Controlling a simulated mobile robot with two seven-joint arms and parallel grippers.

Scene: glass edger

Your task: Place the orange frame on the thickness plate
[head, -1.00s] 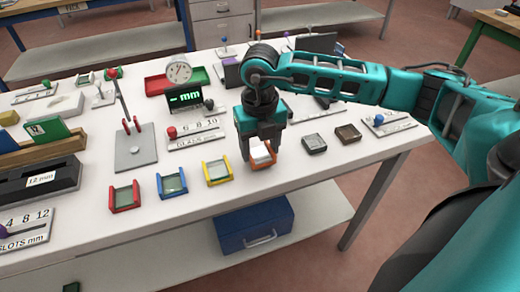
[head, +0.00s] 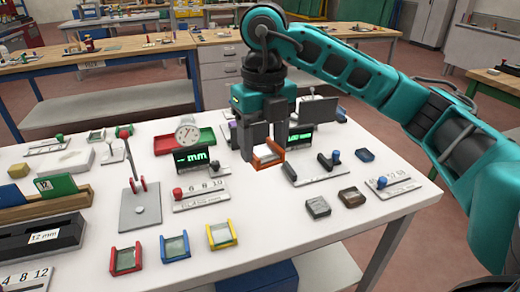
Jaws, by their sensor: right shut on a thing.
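The orange frame (head: 265,162), with a pale pane in it, is in my right gripper (head: 266,146), which points down and is shut on it. The frame is held above the white table, right of the middle of the view. A grey plate (head: 139,212) with an upright rod and red-tipped lever stands to the left, near a dark "-- mm" display; it looks like the thickness plate, but I cannot read a label on it. My left gripper is not in view.
Red (head: 126,260), blue (head: 175,246) and yellow (head: 221,234) frames lie in a row along the table's front. A slider scale (head: 200,195) lies between the grey plate and my gripper. Two dark blocks (head: 318,207) lie right. A green-and-red tray (head: 172,142) with a dial is behind.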

